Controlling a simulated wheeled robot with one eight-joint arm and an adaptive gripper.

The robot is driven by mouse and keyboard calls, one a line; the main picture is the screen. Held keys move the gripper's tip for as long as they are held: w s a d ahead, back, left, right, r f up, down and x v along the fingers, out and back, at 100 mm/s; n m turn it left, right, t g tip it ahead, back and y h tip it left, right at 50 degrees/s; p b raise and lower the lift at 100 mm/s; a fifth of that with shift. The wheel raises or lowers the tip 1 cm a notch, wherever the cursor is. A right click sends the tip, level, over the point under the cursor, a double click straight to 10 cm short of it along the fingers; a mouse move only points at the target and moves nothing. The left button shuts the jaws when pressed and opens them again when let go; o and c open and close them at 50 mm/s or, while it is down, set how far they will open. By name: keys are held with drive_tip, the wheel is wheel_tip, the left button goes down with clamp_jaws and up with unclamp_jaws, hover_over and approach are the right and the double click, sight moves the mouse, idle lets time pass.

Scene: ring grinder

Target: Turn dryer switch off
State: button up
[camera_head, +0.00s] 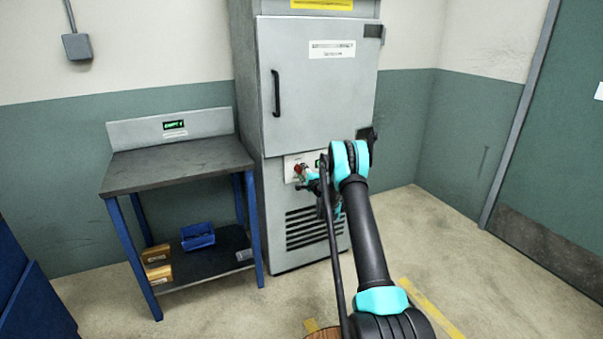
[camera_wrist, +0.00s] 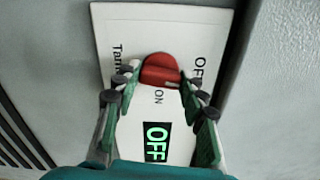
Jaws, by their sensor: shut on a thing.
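The dryer (camera_head: 318,95) is a tall grey cabinet with its door shut. Its switch is a red knob (camera_wrist: 160,70) on a white panel (camera_wrist: 185,28), and the knob also shows in the head view (camera_head: 299,169). The panel carries the words "OFF" and "ON" and a small display (camera_wrist: 156,142) lit green with "OFF". My gripper (camera_wrist: 160,80) is at the panel, its two fingers on either side of the knob and shut on it. In the head view my arm hides part of the panel.
A workbench (camera_head: 180,165) with blue legs and a sign reading "EMPTY" stands left of the dryer. Its lower shelf holds a blue bin (camera_head: 198,237) and brown boxes (camera_head: 157,265). A green door (camera_head: 560,140) is at the right. The floor right of the dryer is clear.

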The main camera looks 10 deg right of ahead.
drive_tip(key=shift+n, duration=0.9)
drive_tip(key=o, duration=1.2)
drive_tip(key=shift+c, duration=0.2)
drive_tip(key=v, duration=1.2)
